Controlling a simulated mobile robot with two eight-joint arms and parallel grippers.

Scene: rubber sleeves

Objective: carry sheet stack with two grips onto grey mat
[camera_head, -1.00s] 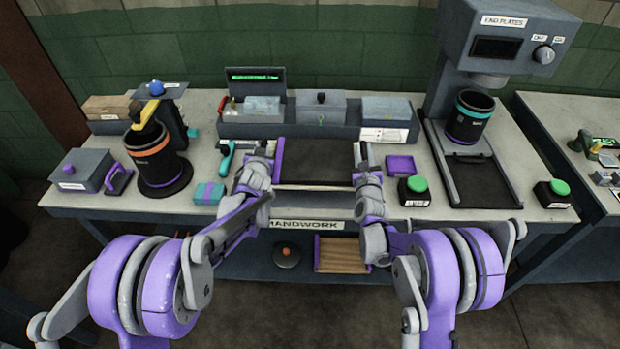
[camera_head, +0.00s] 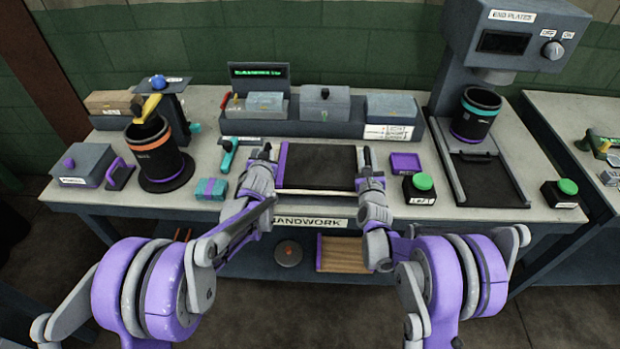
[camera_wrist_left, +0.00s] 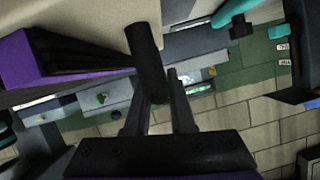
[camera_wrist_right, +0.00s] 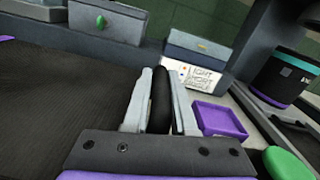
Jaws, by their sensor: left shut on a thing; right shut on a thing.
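The sheet stack (camera_head: 318,166) is a flat dark slab with a purple left edge, level at the front middle of the table. Its dark surface fills the left of the right wrist view (camera_wrist_right: 60,100). My left gripper (camera_head: 266,153) is shut on a black grip (camera_wrist_left: 145,55) at the stack's left side. My right gripper (camera_head: 365,162) is shut on an upright black grip (camera_wrist_right: 159,98) at its right side. Whether the stack touches the table is unclear. I cannot pick out a grey mat with certainty; the area under the stack is hidden.
Grey bins (camera_head: 322,105) stand behind the stack. A teal tool (camera_head: 228,155) and a teal-purple block (camera_head: 210,189) lie left. A press (camera_head: 505,45) stands farther right.

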